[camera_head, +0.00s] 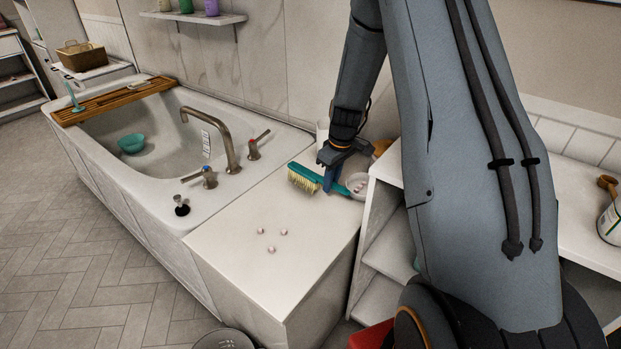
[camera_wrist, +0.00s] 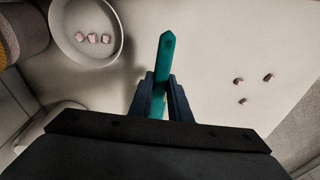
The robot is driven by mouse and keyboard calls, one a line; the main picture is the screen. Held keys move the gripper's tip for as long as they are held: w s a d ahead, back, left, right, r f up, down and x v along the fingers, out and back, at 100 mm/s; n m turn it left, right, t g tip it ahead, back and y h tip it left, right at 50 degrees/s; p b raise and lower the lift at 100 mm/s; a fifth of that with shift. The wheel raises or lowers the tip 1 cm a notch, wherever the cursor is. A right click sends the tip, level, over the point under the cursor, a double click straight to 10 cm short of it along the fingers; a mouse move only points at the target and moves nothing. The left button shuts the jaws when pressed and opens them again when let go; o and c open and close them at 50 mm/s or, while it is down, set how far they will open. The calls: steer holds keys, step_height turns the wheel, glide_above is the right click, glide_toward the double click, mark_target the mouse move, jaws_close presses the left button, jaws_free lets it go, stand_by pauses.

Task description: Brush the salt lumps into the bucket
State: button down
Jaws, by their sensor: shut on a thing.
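My gripper (camera_head: 333,178) is shut on the teal handle of a brush (camera_head: 305,179) with cream bristles, over the far part of the white counter. The bristles point down and left; I cannot tell whether they touch the counter. In the wrist view the handle (camera_wrist: 163,65) stands between my two fingers (camera_wrist: 160,95). Three small pinkish salt lumps (camera_head: 271,250) lie loose on the counter, nearer its front than the brush; they also show in the wrist view (camera_wrist: 242,100). A grey bucket (camera_head: 222,341) is partly cut off at the bottom edge, on the floor below the counter's front.
A white bowl (camera_head: 357,186) holding pinkish lumps stands right of the brush; it shows in the wrist view (camera_wrist: 61,45). A bathtub (camera_head: 120,165) with a tap (camera_head: 226,150) lies left of the counter (camera_head: 240,210). A shelf unit (camera_head: 385,250) stands right. The counter's middle is mostly clear.

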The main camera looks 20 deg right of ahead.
step_height(320, 180, up, 10)
steer(key=p, duration=0.5)
steer(key=shift+f+p, duration=0.1)
steer(key=shift+p, duration=0.2)
stand_by(0.4)
